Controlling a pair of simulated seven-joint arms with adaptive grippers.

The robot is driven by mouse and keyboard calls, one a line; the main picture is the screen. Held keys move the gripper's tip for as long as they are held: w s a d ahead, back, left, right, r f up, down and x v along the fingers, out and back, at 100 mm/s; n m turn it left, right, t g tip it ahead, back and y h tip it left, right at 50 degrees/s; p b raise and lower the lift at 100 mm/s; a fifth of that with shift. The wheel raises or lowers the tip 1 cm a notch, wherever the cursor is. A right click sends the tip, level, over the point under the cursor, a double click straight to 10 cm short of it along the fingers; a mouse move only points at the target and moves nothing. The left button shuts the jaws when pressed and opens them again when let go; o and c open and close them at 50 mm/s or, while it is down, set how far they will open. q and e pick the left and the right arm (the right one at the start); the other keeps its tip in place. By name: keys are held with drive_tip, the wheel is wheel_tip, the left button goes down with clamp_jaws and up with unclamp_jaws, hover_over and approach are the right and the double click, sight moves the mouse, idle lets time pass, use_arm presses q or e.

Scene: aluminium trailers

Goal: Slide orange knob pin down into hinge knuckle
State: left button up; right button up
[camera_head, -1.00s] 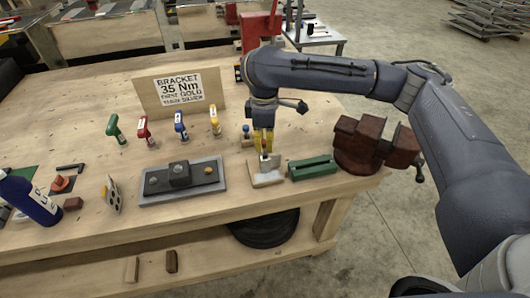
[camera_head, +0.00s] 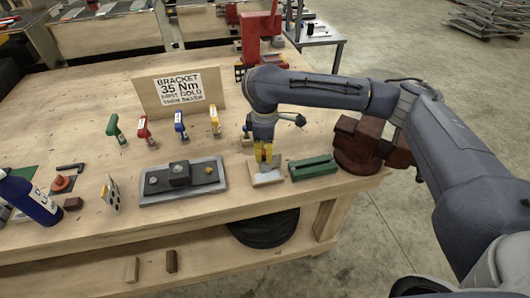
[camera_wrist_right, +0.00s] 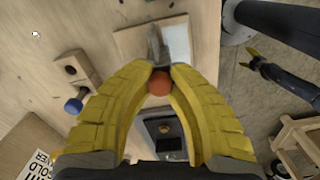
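My right gripper (camera_head: 264,162) points down over the small pale hinge block (camera_head: 268,179) near the front edge of the bench. In the right wrist view, the yellow fingers (camera_wrist_right: 164,68) bow outward and come together near their tips. The orange knob (camera_wrist_right: 160,83) sits between them, and they appear closed around it. A grey upright hinge part (camera_wrist_right: 156,45) on a pale plate (camera_wrist_right: 177,42) shows just past the fingertips. The pin under the knob is hidden, so I cannot tell whether it is inside the knuckle.
A green block (camera_head: 313,166) and a reddish-brown vise (camera_head: 357,145) stand to the right of the hinge block. A grey fixture tray (camera_head: 147,196) lies to the left. A blue-knobbed pin (camera_wrist_right: 74,106) stands by a wooden block (camera_wrist_right: 80,68). The sign board (camera_head: 180,92) stands behind.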

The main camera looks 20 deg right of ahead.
drive_tip(key=o, duration=0.3)
wheel_tip(320, 180, up, 12)
drive_tip(key=shift+r, duration=0.15)
idle(0.7)
idle(0.4)
